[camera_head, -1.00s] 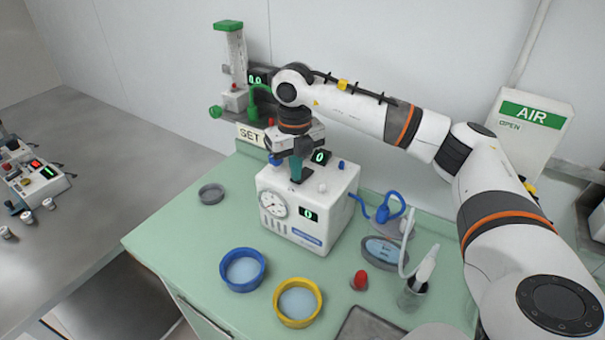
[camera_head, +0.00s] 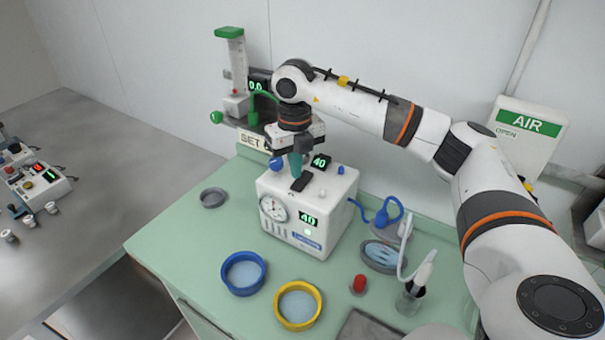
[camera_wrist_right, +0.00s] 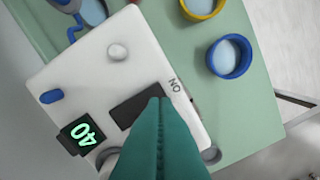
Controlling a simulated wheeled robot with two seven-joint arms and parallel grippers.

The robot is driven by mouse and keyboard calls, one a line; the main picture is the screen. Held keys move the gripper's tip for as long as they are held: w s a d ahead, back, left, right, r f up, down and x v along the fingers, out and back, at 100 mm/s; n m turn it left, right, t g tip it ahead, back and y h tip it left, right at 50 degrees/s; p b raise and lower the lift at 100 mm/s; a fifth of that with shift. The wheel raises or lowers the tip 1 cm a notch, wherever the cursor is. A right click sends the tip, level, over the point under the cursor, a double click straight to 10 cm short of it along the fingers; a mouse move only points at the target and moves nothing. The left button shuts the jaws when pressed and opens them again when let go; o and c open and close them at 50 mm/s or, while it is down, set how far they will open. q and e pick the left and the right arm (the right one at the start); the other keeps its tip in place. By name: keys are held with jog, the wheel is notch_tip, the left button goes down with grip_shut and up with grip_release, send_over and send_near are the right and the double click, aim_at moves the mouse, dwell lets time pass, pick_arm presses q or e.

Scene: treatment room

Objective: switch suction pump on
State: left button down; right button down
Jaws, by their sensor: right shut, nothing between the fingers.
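The suction pump (camera_head: 285,232) is a white box on the green worktop, with a round gauge (camera_head: 273,209) on its front. Its front display (camera_head: 308,219) and top display (camera_head: 320,162) both read 40, and a green light glows on the front. The black rocker switch (camera_head: 300,183) is on top; in the wrist view the switch (camera_wrist_right: 135,108) has the word ON beside one end. My right gripper (camera_head: 296,165) is shut and empty, its teal fingertips (camera_wrist_right: 160,100) at the ON end of the switch. I cannot tell whether they touch it. My left gripper is out of view.
In front of the pump are a blue-rimmed dish (camera_head: 243,272), a yellow-rimmed dish (camera_head: 298,305) and a red object (camera_head: 359,284). A clear jar (camera_head: 409,299) with tubing stands at right. A flowmeter (camera_head: 236,70) is behind. The worktop's left front is clear.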

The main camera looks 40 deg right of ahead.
aim_at(296, 187)
notch_tip(296, 187, up, 4)
jog(key=shift+p, duration=1.15)
